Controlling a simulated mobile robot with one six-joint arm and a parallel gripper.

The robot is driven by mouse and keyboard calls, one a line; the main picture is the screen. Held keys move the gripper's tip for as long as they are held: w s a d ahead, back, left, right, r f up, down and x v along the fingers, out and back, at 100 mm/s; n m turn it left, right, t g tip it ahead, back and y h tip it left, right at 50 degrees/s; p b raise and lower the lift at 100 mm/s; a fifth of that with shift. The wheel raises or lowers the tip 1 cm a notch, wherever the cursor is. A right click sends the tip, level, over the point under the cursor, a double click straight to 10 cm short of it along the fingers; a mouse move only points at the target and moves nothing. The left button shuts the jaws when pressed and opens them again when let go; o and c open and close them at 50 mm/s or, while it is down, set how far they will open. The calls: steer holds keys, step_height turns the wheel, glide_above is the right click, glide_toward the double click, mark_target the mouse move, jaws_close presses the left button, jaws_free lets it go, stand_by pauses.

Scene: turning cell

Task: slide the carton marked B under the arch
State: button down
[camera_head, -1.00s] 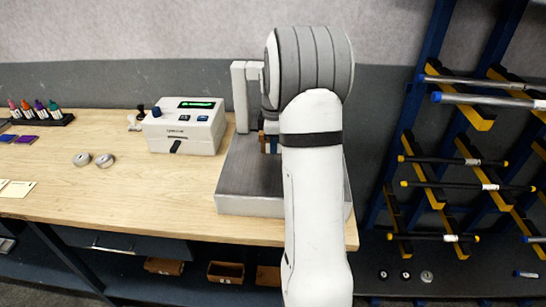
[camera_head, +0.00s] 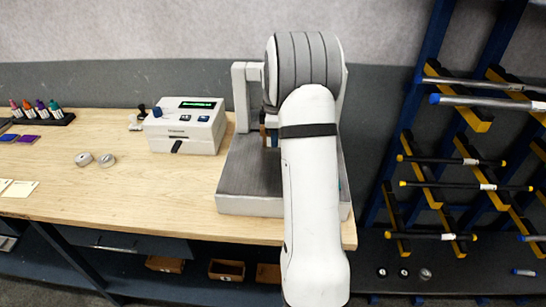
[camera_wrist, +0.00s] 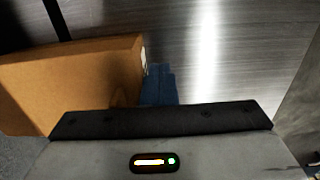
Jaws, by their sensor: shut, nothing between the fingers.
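A brown carton (camera_wrist: 80,75) fills the left of the wrist view, with a white label edge-on at its right end; no letter can be read. My gripper (camera_wrist: 159,70) has its blue fingers together, empty, close beside the carton's right end; I cannot tell whether they touch. In the head view my arm hides most of the carton, and only a small brown sliver shows beside my blue fingers (camera_head: 272,139). The pale arch (camera_head: 240,98) stands at the back of the grey plate (camera_head: 245,180), its middle hidden by my arm.
A label printer-like box (camera_head: 186,126) stands left of the plate on the wooden bench (camera_head: 130,190). Two metal discs (camera_head: 95,159) and several coloured bottles (camera_head: 38,113) are farther left. A rack of bars (camera_head: 470,160) stands right. The bench's front middle is clear.

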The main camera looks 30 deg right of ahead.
steer(key=shift+w+d+r, duration=0.1)
steer(key=shift+w+d, duration=0.25)
steer(key=shift+w, duration=0.1)
steer(key=shift+s+a+b, duration=0.3)
steer(key=shift+s+a, duration=0.1)
steer(key=shift+s, duration=0.2)
steer(key=shift+s+a, duration=0.4)
steer(key=shift+s, duration=0.2)
step_height(320, 180, up, 10)
steer(key=p, duration=0.6)
